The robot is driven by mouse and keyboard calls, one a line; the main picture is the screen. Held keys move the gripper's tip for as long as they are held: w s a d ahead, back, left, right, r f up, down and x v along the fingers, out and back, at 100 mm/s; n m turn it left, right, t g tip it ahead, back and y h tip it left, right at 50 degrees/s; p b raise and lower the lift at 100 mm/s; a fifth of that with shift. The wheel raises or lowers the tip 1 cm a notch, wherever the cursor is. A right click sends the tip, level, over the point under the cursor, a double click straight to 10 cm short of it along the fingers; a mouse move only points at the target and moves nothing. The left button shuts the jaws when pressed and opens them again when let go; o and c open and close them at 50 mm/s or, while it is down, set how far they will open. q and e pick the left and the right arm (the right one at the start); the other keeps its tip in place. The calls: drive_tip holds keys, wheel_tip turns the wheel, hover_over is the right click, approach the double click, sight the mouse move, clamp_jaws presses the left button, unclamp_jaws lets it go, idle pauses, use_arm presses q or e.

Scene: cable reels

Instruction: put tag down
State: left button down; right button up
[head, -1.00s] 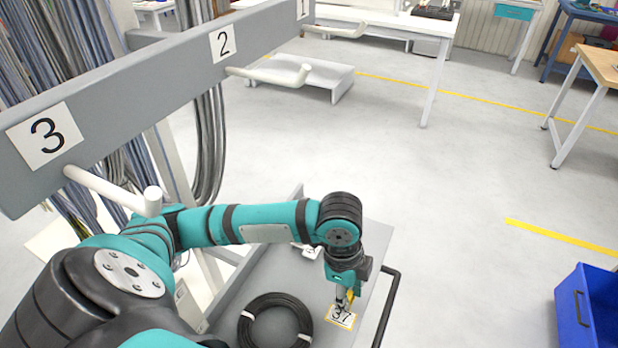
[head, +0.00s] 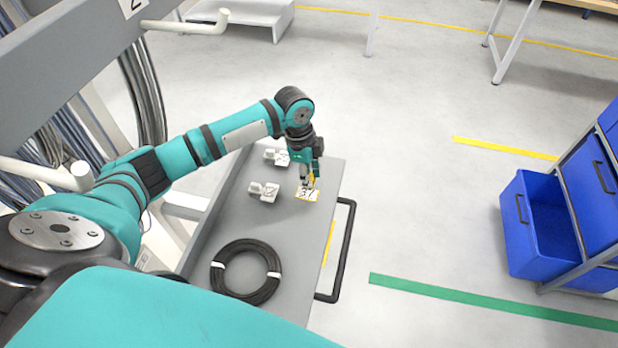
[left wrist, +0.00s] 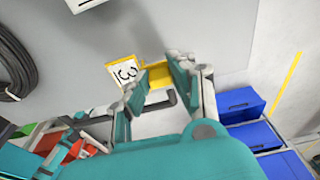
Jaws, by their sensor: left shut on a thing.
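My left gripper (head: 309,183) is shut on a tag (head: 306,193), a white card with yellow edges and dark digits. It is over the far right part of the grey cart top (head: 215,232). In the left wrist view the tag (left wrist: 122,73) sticks out to the left of the fingers, with its yellow part (left wrist: 157,76) between the fingertips (left wrist: 160,72). I cannot tell whether the tag touches the cart top. A black cable coil (head: 246,270) with white ties lies on the cart, nearer to me. My right gripper is not in view.
Two small white pieces (head: 264,191) (head: 277,157) lie on the cart, left of and beyond the tag. A black handle (head: 345,250) runs along the cart's right side. Blue bins (head: 540,230) stand at the right. A grey rail with white pegs (head: 190,22) is at the left.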

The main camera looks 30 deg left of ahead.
use_arm(q)
drive_tip(key=shift+f, duration=1.25)
drive_tip(key=c, duration=1.1)
unclamp_jaws()
drive_tip(key=shift+r, duration=0.1)
drive_tip(key=r, duration=0.4)
drive_tip(key=a+r, duration=0.1)
drive_tip(key=r, duration=0.7)
drive_tip(key=shift+s+a+b, duration=0.25)
drive_tip(key=shift+a+b, duration=0.05)
drive_tip(key=shift+b, duration=0.05)
